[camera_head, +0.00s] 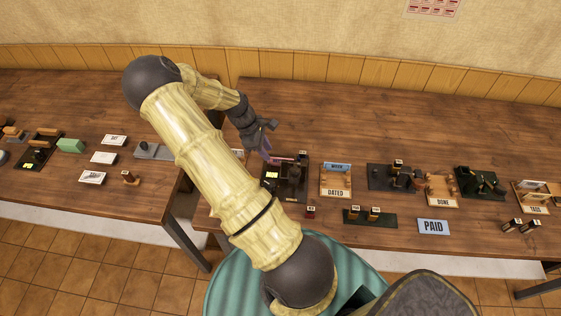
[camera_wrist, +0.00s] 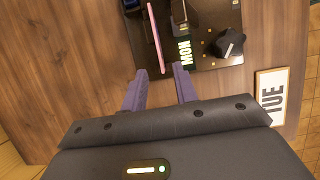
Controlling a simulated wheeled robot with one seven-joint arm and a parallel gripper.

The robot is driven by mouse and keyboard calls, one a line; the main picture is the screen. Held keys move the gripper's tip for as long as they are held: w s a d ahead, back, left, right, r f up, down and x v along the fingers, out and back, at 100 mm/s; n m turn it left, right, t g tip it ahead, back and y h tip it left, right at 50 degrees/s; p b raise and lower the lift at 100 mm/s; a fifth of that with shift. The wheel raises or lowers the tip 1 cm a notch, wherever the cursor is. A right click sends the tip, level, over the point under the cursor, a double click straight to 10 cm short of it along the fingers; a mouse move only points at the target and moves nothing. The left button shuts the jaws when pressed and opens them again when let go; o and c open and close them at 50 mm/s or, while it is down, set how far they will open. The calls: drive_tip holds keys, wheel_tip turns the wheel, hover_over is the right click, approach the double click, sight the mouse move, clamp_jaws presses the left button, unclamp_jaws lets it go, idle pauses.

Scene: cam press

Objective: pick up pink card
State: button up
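The pink card (camera_wrist: 155,38) shows edge-on as a thin upright strip in the wrist view, beside the MON label.
The press has a black knob (camera_wrist: 228,43) close to the right of the card. Bare wood (camera_wrist: 60,70) lies left of the card.

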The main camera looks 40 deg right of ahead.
sight(273, 158)
drive_tip(key=shift+s+f, duration=0.1)
drive_tip(key=p+x, duration=0.1)
drive_tip(key=x, duration=0.3)
drive_tip(key=shift+s+d+p, duration=0.15)
drive_tip(key=shift+s+p, duration=0.1)
drive_tip(key=shift+p, duration=0.1)
drive_tip(key=shift+s+d+f, duration=0.1)
drive_tip(key=shift+f, duration=0.2)
drive_tip(key=shift+c, duration=0.4)
clamp_jaws()
